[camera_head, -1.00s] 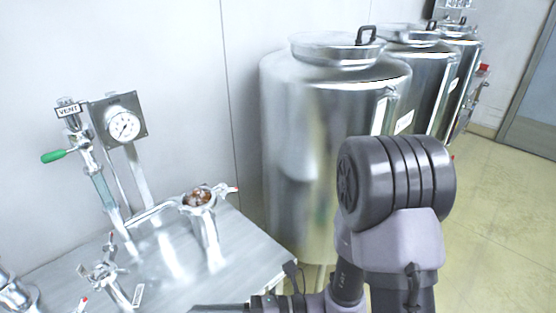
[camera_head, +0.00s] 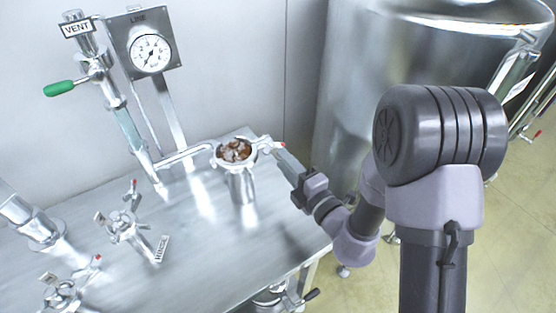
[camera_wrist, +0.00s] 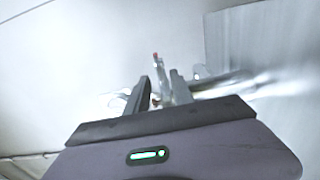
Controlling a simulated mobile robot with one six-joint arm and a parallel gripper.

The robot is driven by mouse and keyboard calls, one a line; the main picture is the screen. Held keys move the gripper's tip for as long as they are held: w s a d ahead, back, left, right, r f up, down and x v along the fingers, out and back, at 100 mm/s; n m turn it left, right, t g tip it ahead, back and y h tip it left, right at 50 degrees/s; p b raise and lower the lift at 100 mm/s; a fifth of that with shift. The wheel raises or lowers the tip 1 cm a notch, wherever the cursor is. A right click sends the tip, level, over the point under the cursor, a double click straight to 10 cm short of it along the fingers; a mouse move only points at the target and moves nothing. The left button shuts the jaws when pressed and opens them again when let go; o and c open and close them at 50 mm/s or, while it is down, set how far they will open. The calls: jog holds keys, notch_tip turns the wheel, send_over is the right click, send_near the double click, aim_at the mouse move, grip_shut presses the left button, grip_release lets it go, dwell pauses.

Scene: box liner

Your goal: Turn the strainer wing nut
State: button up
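The strainer (camera_head: 241,181) is a steel cup on the metal table, open at the top with brown lumps inside. In the wrist view, the two fingers of my gripper (camera_wrist: 160,82) stand apart. The red-tipped wing nut (camera_wrist: 158,70) shows in the gap between them, seemingly just beyond the fingertips. I cannot tell whether they touch it. The wrist view is blurred.
A pressure gauge (camera_head: 150,53) and a vent pipe with a green handle (camera_head: 62,88) stand behind left. Red-tipped valve fittings (camera_head: 125,223) stand at the table's left front. A large steel tank (camera_head: 345,90) rises close behind right.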

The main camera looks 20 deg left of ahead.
aim_at(273, 147)
jog(key=x, duration=0.4)
jog(key=shift+w, duration=0.15)
grip_shut()
jog(key=shift+n+b, duration=2.3)
jog(key=shift+n, duration=7.3)
